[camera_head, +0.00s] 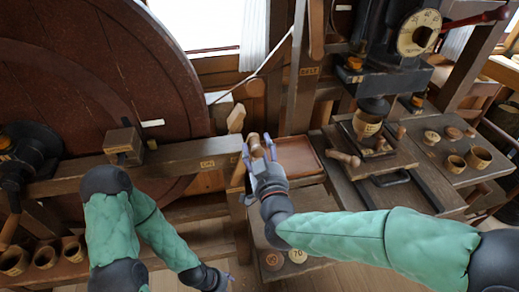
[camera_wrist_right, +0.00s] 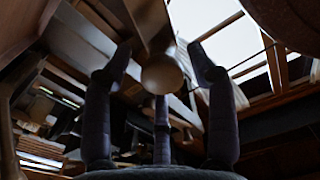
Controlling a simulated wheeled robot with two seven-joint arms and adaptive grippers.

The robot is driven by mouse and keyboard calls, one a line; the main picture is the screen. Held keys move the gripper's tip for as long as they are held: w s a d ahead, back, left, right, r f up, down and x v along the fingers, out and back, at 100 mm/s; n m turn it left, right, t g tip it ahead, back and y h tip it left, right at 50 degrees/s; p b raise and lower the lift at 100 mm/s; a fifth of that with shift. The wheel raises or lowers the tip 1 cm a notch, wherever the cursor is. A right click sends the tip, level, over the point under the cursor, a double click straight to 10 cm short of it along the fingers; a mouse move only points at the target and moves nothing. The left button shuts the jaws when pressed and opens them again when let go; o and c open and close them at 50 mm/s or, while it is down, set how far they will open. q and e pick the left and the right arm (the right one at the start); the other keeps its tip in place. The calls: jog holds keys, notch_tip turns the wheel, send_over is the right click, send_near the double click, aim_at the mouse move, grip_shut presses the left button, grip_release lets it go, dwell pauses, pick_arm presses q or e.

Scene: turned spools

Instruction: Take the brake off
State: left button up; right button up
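A turned wooden handle (camera_head: 256,144) stands at the end of the long beam beside the big wheel; I take it for the brake handle, but its label cannot be read. My right gripper (camera_head: 259,160) is at this handle with its fingers pointing up around it. In the right wrist view, a round wooden knob (camera_wrist_right: 162,75) lies between the spread fingers of my right gripper (camera_wrist_right: 161,80), with gaps at the sides; contact cannot be told. My left gripper (camera_head: 222,281) hangs low at the bottom edge, small and partly hidden.
The large brown wheel (camera_head: 90,60) fills the upper left, with the wooden beam (camera_head: 190,158) before it. A shallow tray (camera_head: 298,157) lies just right of my right gripper. A machine with a dial (camera_head: 419,32) and a bench with spools (camera_head: 479,157) stand at right.

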jog(key=s+d, duration=0.2)
jog(key=s, duration=0.9)
jog(key=shift+s, duration=0.4)
pick_arm(q)
jog(key=shift+a, duration=0.15)
pick_arm(e)
jog(key=shift+a+f, duration=0.1)
